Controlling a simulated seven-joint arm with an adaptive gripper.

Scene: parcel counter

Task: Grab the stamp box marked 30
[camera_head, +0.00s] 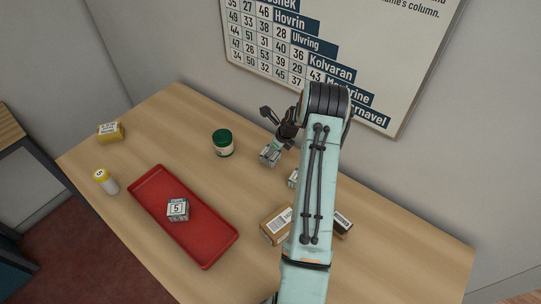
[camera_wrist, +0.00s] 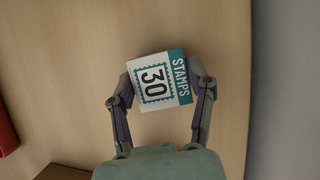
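The stamp box marked 30 (camera_wrist: 155,82) is a white cube with a teal "STAMPS" side, seen from above in the wrist view. It appears to be the small box (camera_head: 270,155) on the counter just below my gripper in the head view. My gripper (camera_wrist: 162,84) is open, with one finger on each side of the box. The fingertips are close to its sides; I cannot tell whether they touch. In the head view my gripper (camera_head: 280,122) is partly hidden by my arm.
A green jar (camera_head: 222,150) stands left of the box. Another small box (camera_head: 293,178) is partly behind my arm, near a brown carton (camera_head: 276,226). A red tray (camera_head: 210,245) holds a box marked 5 (camera_head: 178,208). A yellow-topped bottle (camera_head: 106,182) stands farther left.

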